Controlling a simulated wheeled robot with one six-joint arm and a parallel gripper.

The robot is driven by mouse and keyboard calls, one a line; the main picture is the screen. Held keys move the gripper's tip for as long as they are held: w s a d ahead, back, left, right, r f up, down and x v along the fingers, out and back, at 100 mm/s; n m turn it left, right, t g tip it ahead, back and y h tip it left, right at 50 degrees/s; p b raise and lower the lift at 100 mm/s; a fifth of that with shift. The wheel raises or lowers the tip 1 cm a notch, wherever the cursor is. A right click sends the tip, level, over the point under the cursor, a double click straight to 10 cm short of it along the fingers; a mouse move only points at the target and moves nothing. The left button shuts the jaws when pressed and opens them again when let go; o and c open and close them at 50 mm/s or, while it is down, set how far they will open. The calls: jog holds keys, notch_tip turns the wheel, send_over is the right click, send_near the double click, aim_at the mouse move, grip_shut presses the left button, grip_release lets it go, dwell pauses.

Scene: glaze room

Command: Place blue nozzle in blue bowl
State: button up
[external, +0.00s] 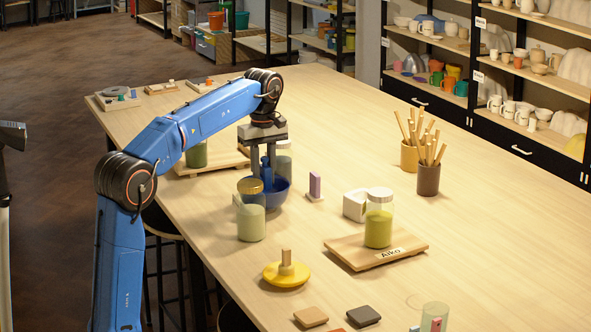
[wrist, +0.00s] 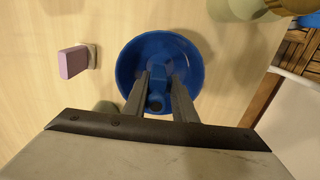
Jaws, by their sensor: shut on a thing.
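The blue bowl (external: 277,198) stands on the wooden table, and my gripper (external: 264,170) is directly over it, pointing down. My gripper is shut on the blue nozzle (external: 267,174), a small dark blue piece held upright between the fingers. Its lower end is hidden by the bowl's wall and a jar, so I cannot tell whether it touches the bowl. In the wrist view the blue bowl (wrist: 125,75) lies beneath the fingers, and the blue nozzle (wrist: 156,103) shows between the fingertips, within the bowl's outline.
A jar with a wooden lid (external: 251,222) stands close in front of the bowl, and another jar (external: 284,160) is just behind it. A purple block on a small base (external: 315,186) is to the right.

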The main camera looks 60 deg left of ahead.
aim_at(263, 158)
jog(key=shift+f, duration=0.6)
jog(key=o, duration=1.1)
jog(key=shift+r, duration=3.5)
